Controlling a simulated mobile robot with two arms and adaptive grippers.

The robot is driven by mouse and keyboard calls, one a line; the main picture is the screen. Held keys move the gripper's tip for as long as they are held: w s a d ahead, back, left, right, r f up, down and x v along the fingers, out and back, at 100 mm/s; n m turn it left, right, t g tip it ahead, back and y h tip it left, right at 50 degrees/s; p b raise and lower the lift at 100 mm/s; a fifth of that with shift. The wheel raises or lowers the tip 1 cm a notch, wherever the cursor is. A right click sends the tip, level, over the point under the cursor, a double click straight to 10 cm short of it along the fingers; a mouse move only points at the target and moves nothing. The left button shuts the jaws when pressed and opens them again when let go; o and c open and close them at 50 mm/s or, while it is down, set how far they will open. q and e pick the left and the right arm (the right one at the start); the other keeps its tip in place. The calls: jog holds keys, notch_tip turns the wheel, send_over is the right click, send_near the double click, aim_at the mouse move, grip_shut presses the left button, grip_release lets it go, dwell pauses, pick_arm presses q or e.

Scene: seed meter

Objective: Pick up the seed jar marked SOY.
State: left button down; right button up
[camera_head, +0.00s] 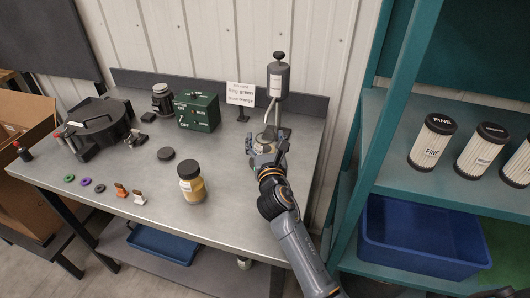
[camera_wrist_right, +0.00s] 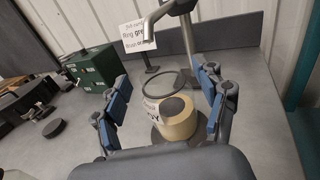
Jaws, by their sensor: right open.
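A clear jar with pale beige contents (camera_wrist_right: 178,122) stands upright on the bench under the spout of the grey dispenser. Its label (camera_wrist_right: 153,110) is partly hidden and shows letters ending in "OY". In the head view my right gripper (camera_head: 267,146) covers most of this jar. In the right wrist view my right gripper (camera_wrist_right: 163,88) is open, with a blue-padded finger on each side of the jar, and holds nothing. Contact with the jar cannot be told. My left gripper is not in view.
The dispenser (camera_head: 278,80) stands close behind the jar. A black-lidded jar with yellow contents (camera_head: 191,184) stands left of my arm. A green box (camera_head: 197,112), a dark round device (camera_head: 98,125) and a loose black disc (camera_head: 166,153) are farther left. Teal shelves (camera_head: 378,110) stand right.

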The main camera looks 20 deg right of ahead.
jog(key=shift+x, duration=1.1)
jog(key=shift+w+f, duration=0.1)
grip_shut()
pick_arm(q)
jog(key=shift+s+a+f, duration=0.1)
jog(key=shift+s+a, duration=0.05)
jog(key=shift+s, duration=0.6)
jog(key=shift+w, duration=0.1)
